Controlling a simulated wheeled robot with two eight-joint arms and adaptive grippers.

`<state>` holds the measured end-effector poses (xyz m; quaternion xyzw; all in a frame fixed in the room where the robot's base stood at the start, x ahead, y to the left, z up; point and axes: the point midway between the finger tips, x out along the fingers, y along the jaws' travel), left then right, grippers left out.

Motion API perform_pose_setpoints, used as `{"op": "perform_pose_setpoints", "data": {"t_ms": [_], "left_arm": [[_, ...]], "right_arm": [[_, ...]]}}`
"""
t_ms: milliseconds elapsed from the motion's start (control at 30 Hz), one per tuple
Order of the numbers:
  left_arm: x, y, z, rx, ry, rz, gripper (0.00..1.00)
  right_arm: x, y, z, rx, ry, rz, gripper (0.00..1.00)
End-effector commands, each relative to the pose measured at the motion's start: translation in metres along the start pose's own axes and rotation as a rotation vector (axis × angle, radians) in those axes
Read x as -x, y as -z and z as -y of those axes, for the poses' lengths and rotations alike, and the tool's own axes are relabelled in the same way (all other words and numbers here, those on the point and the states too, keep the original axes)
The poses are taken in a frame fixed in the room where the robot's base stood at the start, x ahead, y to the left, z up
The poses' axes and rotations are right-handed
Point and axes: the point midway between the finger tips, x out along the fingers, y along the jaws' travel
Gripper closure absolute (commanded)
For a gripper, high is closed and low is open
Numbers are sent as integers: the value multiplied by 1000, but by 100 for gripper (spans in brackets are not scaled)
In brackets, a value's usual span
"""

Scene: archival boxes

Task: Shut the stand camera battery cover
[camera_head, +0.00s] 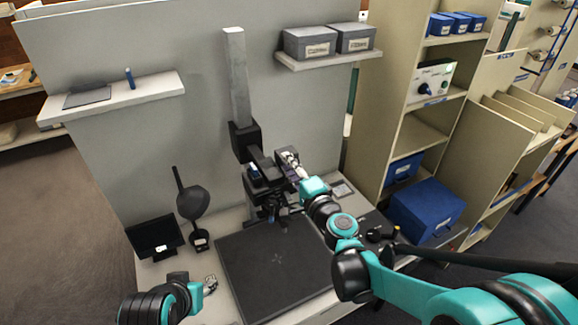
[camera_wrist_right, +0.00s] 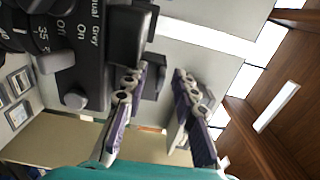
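The stand camera (camera_head: 262,207) is black and hangs on the pale upright column (camera_head: 236,75) of the copy stand. Its dial side (camera_wrist_right: 60,45) fills the upper left of the right wrist view. My right gripper (camera_head: 290,160) is beside the camera. In the wrist view its two fingers (camera_wrist_right: 158,82) are apart, with a gap between them. A dark block and a small dark flap (camera_wrist_right: 153,62) show by the left finger; I cannot tell whether this is the battery cover or whether it is touched. My left gripper (camera_head: 209,284) is low at the left, away from the camera; its opening is unclear.
The black baseboard (camera_head: 272,270) lies under the camera. A small black screen (camera_head: 154,238) and a dark lamp-like device (camera_head: 193,203) stand left of it. A shelf (camera_head: 330,60) with grey boxes is above right. A blue box (camera_head: 427,207) sits in the right shelving.

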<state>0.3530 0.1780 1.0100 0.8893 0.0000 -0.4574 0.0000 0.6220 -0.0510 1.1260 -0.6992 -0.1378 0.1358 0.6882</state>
Motion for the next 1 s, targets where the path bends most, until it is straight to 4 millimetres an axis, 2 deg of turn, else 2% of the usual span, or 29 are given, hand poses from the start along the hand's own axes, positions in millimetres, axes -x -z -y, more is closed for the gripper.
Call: {"op": "perform_pose_setpoints", "data": {"t_ms": [167, 400, 600, 767, 1000], "left_arm": [[0, 0, 0, 0, 0, 0, 59], [0, 0, 0, 0, 0, 0, 59], [0, 0, 0, 0, 0, 0, 59], [0, 0, 0, 0, 0, 0, 59], [0, 0, 0, 0, 0, 0, 59]], "right_arm": [[17, 1, 0, 0, 0, -2, 72], [70, 1, 0, 0, 0, -3, 72], [105, 1, 0, 0, 0, -2, 72], [118, 0, 0, 0, 0, -1, 72], [120, 0, 0, 0, 0, 0, 72]]}}
